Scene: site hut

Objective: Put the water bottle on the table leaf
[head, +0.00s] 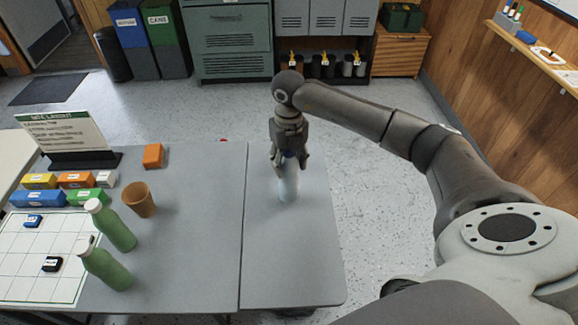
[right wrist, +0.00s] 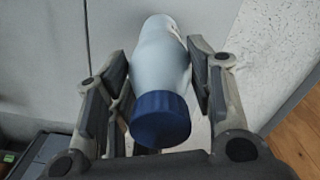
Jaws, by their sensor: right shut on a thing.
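The water bottle (right wrist: 160,68) is pale blue-white with a dark blue cap (right wrist: 160,118). In the head view the bottle (head: 288,188) is upright over the grey table leaf (head: 312,255), the right-hand part of the table. Its base seems to be on or very close to the leaf; I cannot tell if it touches. My right gripper (head: 290,165) is shut on the bottle from above, one finger on each side below the cap, also in the right wrist view (right wrist: 162,85). The gripper hides the bottle's top in the head view. My left gripper is not in view.
Two green bottles (head: 115,228), an orange cup (head: 139,199), an orange block (head: 153,156), several coloured boxes (head: 38,197) and a sign (head: 65,134) stand on the main table (head: 190,250), left of the seam. The leaf around the bottle is clear.

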